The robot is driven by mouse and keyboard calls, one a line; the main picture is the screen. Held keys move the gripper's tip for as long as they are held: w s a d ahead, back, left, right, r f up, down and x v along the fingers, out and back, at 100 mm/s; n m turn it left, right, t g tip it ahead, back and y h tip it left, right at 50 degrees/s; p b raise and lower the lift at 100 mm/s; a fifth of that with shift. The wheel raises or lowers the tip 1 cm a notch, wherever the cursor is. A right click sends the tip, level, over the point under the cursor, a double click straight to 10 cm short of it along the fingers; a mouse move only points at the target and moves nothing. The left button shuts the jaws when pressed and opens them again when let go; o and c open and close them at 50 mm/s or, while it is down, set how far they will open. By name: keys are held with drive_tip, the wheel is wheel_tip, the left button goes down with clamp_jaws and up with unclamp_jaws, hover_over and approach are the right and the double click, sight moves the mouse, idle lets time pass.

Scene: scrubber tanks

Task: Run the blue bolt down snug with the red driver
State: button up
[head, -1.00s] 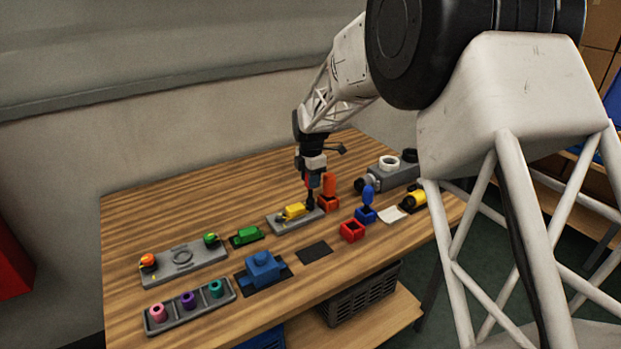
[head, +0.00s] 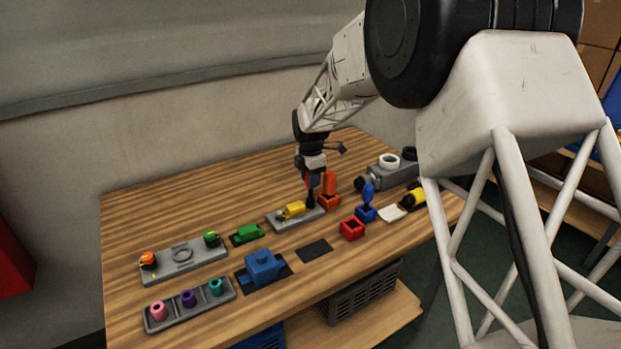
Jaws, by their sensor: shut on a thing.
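My gripper (head: 313,174) is shut on the red driver (head: 311,183) and holds it upright. The driver's dark lower end reaches down to the right end of a grey plate (head: 283,226) that carries a yellow part (head: 291,209). I cannot make out the blue bolt; it may be hidden at the driver's tip. I cannot tell if the tip touches anything. The red holder (head: 351,230) stands empty to the right and nearer the front.
An orange driver (head: 329,184) stands in its holder close beside my gripper. A blue driver (head: 368,193) stands in a blue holder further right. A green part (head: 248,232) and a blue block (head: 263,267) sit left. The table's back left is clear.

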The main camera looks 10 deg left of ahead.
drive_tip(key=m, duration=0.4)
drive_tip(key=shift+m, duration=0.3)
drive_tip(key=shift+n, duration=0.7)
drive_tip(key=shift+r, duration=0.1)
drive_tip(key=shift+r, duration=2.4)
drive_tip(key=shift+f, duration=0.15)
